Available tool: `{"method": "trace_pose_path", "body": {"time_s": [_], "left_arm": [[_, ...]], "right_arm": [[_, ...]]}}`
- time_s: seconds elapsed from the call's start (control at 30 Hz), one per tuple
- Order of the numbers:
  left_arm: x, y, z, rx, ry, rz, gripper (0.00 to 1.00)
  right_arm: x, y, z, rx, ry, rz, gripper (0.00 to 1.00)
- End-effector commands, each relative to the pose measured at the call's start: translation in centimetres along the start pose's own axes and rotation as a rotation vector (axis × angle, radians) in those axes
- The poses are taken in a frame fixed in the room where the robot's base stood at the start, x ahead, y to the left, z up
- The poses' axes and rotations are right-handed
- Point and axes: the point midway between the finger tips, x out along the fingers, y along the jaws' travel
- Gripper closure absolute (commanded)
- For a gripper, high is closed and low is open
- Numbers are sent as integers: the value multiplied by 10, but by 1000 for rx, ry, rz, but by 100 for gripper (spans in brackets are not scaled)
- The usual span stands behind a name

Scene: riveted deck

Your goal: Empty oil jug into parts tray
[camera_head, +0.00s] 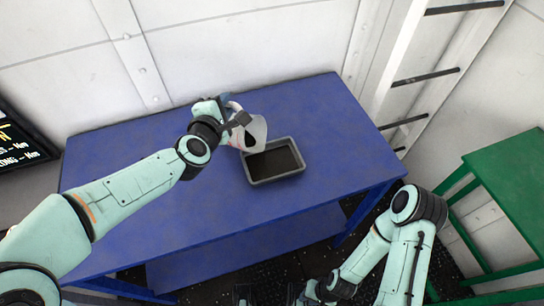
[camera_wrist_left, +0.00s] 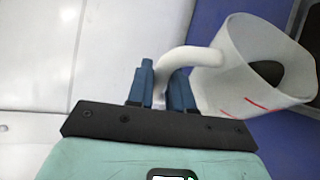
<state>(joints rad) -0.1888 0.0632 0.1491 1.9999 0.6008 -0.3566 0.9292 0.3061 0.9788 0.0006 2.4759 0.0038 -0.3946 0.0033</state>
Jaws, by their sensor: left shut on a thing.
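The white oil jug (camera_head: 257,128) is tilted above the back-left corner of the grey parts tray (camera_head: 279,179). My left gripper (camera_head: 233,117) is shut on its curved handle. In the left wrist view the blue fingers (camera_wrist_left: 163,90) close around the handle, and the jug (camera_wrist_left: 238,95) shows red marks and a dark patch inside. The tray's floor looks dark; whether that is oil I cannot tell. No stream shows between jug and tray. My right gripper (camera_head: 310,291) is low at the bottom edge, away from both; its fingers are unclear.
The tray stands on a blue table (camera_head: 340,130) with clear top around it. A green table (camera_head: 510,175) stands at the right. A ladder (camera_head: 420,70) leans by the back wall. A dark sign (camera_head: 22,145) is at the left.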

Motion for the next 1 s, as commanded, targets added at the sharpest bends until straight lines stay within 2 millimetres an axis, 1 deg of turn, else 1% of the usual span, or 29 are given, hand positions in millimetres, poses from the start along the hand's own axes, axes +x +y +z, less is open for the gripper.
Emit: {"method": "trace_pose_path", "body": {"time_s": [1.0], "left_arm": [[-8,1,19,74,15,33,100]], "right_arm": [[-9,-1,4,1,-14,3,72]]}}
